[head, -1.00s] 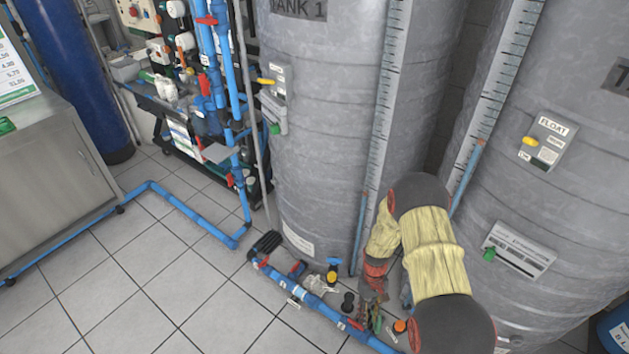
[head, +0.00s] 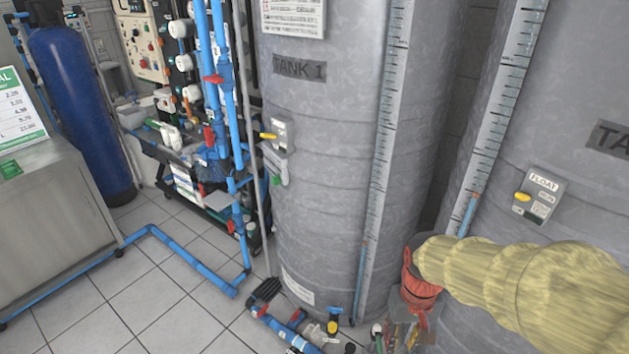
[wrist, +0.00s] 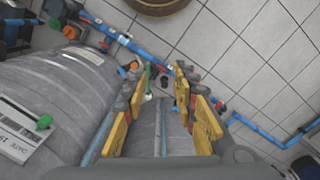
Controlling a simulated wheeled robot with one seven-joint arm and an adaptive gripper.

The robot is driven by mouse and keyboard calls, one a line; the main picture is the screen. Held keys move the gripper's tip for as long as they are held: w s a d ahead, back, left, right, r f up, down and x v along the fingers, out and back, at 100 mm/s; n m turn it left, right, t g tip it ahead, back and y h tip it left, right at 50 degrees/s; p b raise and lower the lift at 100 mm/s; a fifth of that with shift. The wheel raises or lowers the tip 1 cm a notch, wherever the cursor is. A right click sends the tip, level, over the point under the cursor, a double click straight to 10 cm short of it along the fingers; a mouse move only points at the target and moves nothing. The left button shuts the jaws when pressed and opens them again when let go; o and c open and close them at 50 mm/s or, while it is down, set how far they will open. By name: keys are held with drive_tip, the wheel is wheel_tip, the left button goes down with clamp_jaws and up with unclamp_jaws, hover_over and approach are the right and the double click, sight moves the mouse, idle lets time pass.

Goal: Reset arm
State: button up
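My arm, in a yellow cover, reaches in from the right edge of the head view. My gripper (head: 408,333) hangs at its end, low in front of the gap between the two grey tanks, and is partly cut off by the bottom edge. In the wrist view my gripper (wrist: 160,92) has its yellow-padded fingers spread apart. I see nothing held between them; the floor pipe and small valves show beyond the gap.
Tank 1 (head: 320,165) stands left of my arm and a second tank (head: 570,135) right of it. A blue floor pipe (head: 190,262) with valves runs along the tiles. A steel cabinet (head: 50,220) stands left. Tiled floor (head: 130,305) is open at lower left.

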drive_tip(key=s+r+t+p, duration=0.1)
drive_tip(key=s+r+t, duration=0.2)
drive_tip(key=r, duration=0.6)
drive_tip(key=s+r+t+p, duration=0.1)
drive_tip(key=s+r+t, duration=0.2)
drive_tip(key=r, duration=0.6)
drive_tip(key=shift+s+r+p, duration=0.15)
drive_tip(key=shift+s+p, duration=0.2)
drive_tip(key=shift+s, duration=0.55)
